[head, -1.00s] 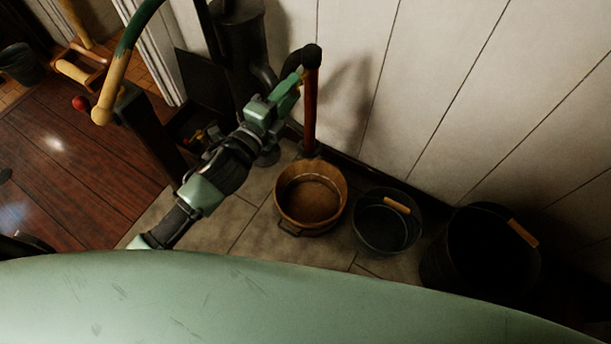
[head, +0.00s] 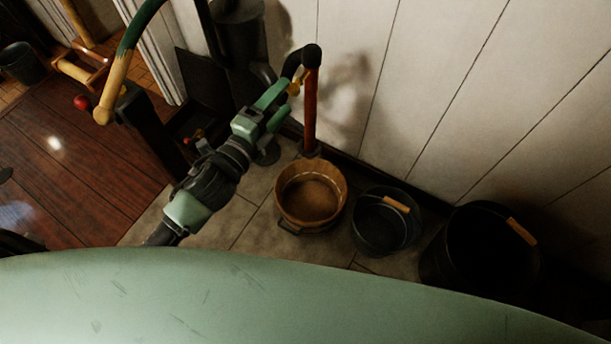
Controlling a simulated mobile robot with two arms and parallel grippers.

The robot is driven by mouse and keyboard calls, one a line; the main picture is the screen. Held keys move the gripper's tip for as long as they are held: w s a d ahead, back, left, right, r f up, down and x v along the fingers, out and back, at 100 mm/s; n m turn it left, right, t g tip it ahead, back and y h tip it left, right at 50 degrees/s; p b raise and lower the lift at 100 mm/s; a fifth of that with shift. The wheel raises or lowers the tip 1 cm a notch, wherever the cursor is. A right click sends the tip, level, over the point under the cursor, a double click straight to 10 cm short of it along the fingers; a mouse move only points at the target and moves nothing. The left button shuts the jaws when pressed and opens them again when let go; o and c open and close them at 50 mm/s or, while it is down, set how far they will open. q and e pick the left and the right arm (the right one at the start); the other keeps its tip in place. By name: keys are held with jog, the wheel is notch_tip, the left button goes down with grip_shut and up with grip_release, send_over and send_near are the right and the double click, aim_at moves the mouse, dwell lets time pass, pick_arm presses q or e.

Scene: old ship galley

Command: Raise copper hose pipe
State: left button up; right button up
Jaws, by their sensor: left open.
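The copper hose pipe (head: 310,115) stands upright against the white wall, reddish-brown, with a black curved elbow (head: 311,56) at its top. The elbow bends left and down, and a small brass-coloured piece (head: 294,89) shows below it. My left gripper (head: 279,105) is open, with its green fingers spread just left of the pipe's upper half. Nothing shows between the fingers. I cannot tell whether a fingertip touches the pipe or the brass piece. My right gripper is not in view.
A wooden tub (head: 310,222) stands on the tiles below the pipe. A dark bucket (head: 385,240) and a larger black bucket (head: 450,275) stand to its right.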

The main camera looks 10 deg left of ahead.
pick_arm(q)
jog(key=v, duration=0.7)
dwell(0.4)
